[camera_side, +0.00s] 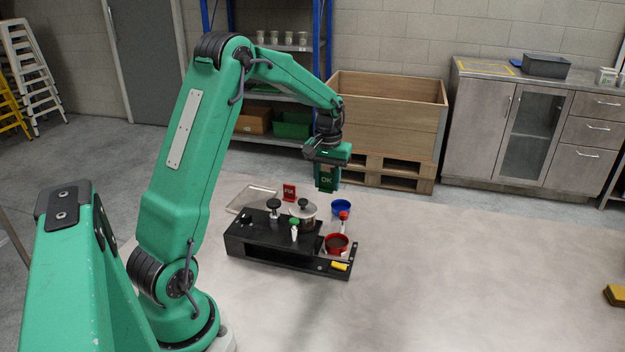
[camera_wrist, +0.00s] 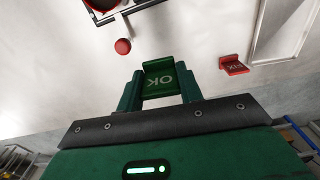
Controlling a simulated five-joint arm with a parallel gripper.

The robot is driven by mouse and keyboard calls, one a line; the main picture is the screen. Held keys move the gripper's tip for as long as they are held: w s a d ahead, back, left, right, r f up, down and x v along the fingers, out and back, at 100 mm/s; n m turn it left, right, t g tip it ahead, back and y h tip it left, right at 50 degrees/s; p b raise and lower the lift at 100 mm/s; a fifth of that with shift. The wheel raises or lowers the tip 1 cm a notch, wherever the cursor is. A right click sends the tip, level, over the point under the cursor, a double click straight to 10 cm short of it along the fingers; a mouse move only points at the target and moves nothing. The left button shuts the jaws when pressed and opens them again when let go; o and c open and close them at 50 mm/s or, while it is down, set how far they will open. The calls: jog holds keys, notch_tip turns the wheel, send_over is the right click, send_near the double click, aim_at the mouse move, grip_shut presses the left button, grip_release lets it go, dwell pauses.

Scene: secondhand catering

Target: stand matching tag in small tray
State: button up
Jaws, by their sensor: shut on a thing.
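My gripper (camera_side: 327,165) is shut on a green tag marked OK (camera_side: 327,181), held in the air above and behind the black bench. In the wrist view the OK tag (camera_wrist: 160,81) sits between both fingers of my gripper (camera_wrist: 160,92). A red tag marked FIX (camera_side: 289,192) stands upright on the floor, left of my gripper; it also shows in the wrist view (camera_wrist: 234,65). A shallow clear tray (camera_side: 237,210) lies left of the red tag. Its pale rim shows at the right of the wrist view (camera_wrist: 252,58). I see nothing inside it.
The black bench (camera_side: 275,255) holds a lidded pot (camera_side: 303,209), a black-knobbed item (camera_side: 274,208), a green-topped item (camera_side: 294,226) and a red bowl (camera_side: 336,247). A red-topped item (camera_side: 343,216) and a blue bowl (camera_side: 341,206) are near its right end. Open floor lies right.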

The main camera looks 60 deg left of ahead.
jog(key=s+a, duration=0.9)
jog(key=shift+s+a+r, duration=0.15)
jog(key=shift+s+r, duration=0.15)
jog(key=shift+s, duration=0.05)
jog(key=shift+a+f, duration=0.1)
send_over(253, 201)
notch_tip(253, 201, down, 7)
jog(key=shift+a+r, duration=0.1)
jog(key=shift+f, duration=2)
jog(key=shift+f, duration=0.15)
jog(key=o, duration=1)
